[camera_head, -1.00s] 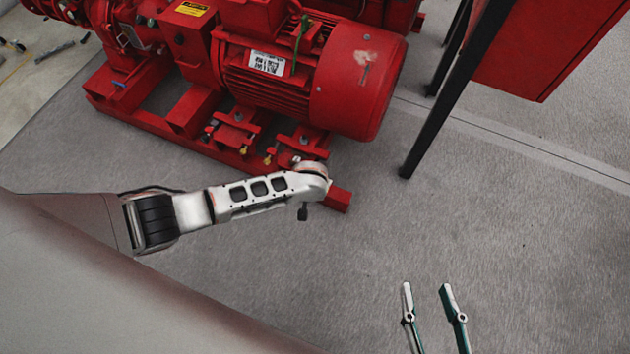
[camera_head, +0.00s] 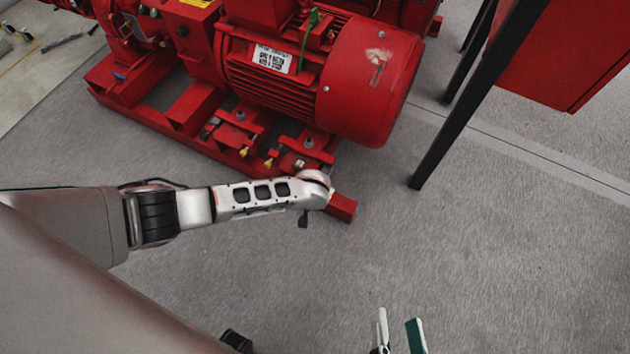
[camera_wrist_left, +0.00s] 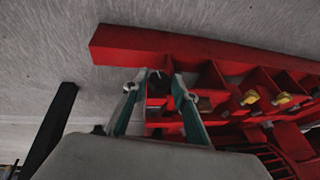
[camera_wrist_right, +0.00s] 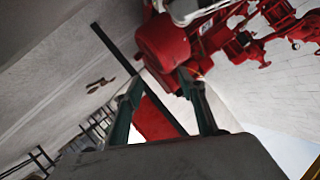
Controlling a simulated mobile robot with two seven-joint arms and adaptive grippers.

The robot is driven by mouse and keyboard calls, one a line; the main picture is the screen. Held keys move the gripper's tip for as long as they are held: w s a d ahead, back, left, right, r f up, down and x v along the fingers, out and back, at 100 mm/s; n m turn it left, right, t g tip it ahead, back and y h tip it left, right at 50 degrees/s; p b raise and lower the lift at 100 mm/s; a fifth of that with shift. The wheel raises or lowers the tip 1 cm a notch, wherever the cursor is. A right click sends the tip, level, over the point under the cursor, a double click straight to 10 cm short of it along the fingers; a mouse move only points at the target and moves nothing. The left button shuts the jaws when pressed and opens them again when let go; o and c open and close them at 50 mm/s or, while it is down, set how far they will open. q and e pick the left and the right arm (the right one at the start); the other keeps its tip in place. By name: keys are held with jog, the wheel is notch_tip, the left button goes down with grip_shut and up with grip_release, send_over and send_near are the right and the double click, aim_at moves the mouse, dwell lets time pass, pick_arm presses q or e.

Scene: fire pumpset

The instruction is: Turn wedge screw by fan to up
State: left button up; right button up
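The red motor with its round fan cover (camera_head: 372,80) stands on a red base frame (camera_head: 342,207). Small brass-yellow screws (camera_head: 268,163) sit on the base below the motor. They also show in the left wrist view (camera_wrist_left: 282,99), right of my fingers. My left arm reaches over the base's near end and hides its own fingers in the head view. In the left wrist view my left gripper (camera_wrist_left: 158,78) is open across the base's end; a small dark part lies between the fingertips, too unclear to name. My right gripper (camera_head: 400,332) is open and empty over the floor.
Black legs (camera_head: 455,120) hold a red cabinet (camera_head: 565,55) right of the motor. Grey floor at the right and front is clear. Loose tools lie on the floor at the far left.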

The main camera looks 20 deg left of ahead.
pick_arm(q)
grip_shut()
jog(key=shift+w+d+r+p, duration=0.1)
jog(key=shift+w+r+p, duration=0.3)
jog(key=shift+w, duration=0.1)
jog(key=shift+w+r, duration=0.2)
jog(key=shift+w, duration=0.1)
jog(key=shift+w+r+y+p, duration=0.15)
jog(key=shift+y+p, duration=0.25)
jog(key=shift+p, duration=0.2)
jog(key=shift+s+f, duration=0.2)
jog(key=shift+s, duration=0.05)
jog(key=shift+s+d+f, duration=0.1)
jog(key=shift+s+f, duration=0.15)
jog(key=shift+s+f+y, duration=0.3)
jog(key=shift+s+y, duration=0.05)
jog(key=shift+y, duration=0.15)
pick_arm(e)
jog(key=shift+w+d+r+n, duration=0.15)
jog(key=shift+w+d+n, duration=0.1)
jog(key=shift+d+n, duration=0.35)
jog(key=shift+w+d+r+n, duration=0.15)
jog(key=shift+w+d+n, duration=0.1)
jog(key=shift+d+n, duration=0.35)
